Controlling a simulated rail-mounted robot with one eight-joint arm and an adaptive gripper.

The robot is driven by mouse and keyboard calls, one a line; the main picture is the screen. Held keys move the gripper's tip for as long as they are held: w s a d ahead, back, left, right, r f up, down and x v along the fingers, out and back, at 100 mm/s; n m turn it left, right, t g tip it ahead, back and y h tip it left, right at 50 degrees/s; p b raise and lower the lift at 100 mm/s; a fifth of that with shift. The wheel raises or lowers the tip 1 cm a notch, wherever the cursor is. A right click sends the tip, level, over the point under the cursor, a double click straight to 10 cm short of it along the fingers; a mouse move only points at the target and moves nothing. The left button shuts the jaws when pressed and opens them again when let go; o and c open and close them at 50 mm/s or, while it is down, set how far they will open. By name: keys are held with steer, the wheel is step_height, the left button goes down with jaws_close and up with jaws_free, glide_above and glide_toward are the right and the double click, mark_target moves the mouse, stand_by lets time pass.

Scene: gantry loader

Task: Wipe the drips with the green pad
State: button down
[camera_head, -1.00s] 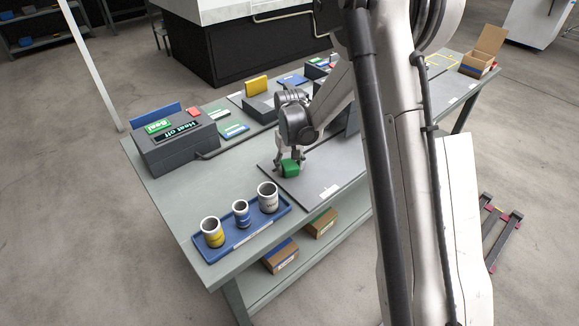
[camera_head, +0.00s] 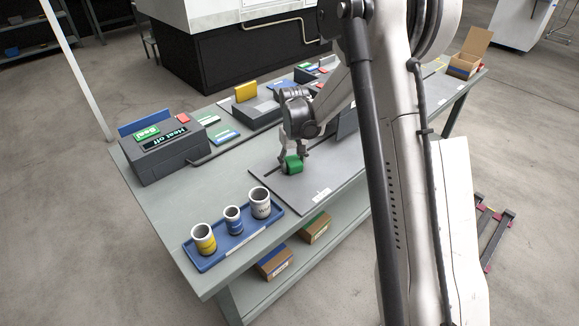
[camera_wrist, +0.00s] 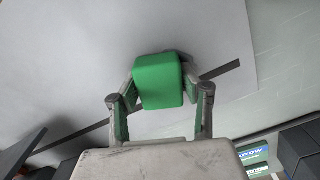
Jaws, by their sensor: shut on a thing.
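The green pad (camera_head: 293,165) is held between the fingers of my gripper (camera_head: 292,156), low over the grey board (camera_head: 318,193) on the bench. The wrist view also shows the green pad (camera_wrist: 158,81), gripped from both sides by my gripper (camera_wrist: 159,92). I cannot tell whether the pad touches the board. A small grey patch (camera_wrist: 186,57) shows just beyond the pad in the wrist view; I cannot tell whether it is a drip. A thin dark strip (camera_wrist: 221,70) lies across the pale surface there. No other drips can be made out.
A blue tray (camera_head: 240,242) with several cups stands at the bench's near left corner. A dark grey sealer box (camera_head: 172,152) with a bar is behind it. Cards and a yellow block (camera_head: 246,91) lie farther back. An open cardboard box (camera_head: 463,66) stands at the far right end.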

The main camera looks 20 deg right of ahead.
mark_target(281, 176)
steer(key=shift+w+d+f+b, duration=0.1)
steer(key=shift+w+d+b, duration=0.15)
steer(key=shift+d, duration=0.3)
steer(key=shift+w+d+b, duration=0.15)
steer(key=shift+w+d, duration=0.05)
steer(key=shift+d, duration=0.3)
steer(key=shift+a, duration=0.1)
steer(key=shift+s+a+f+b, duration=0.1)
steer(key=shift+s+a+b, duration=0.35)
steer(key=shift+a, duration=0.5)
steer(key=shift+s+a+b, duration=0.3)
steer(key=shift+s+a, duration=0.2)
steer(key=shift+a, duration=0.45)
steer(key=shift+s+a+b, duration=0.15)
steer(key=shift+s+a, duration=0.2)
steer(key=shift+a, duration=0.45)
steer(key=shift+s+a+b, duration=0.15)
steer(key=shift+s+a, duration=0.15)
steer(key=shift+a, duration=0.45)
steer(key=shift+r, duration=0.25)
steer(key=shift+d+r+p, duration=0.1)
steer(key=shift+r+p, duration=1.4)
steer(key=shift+r, duration=1.4)
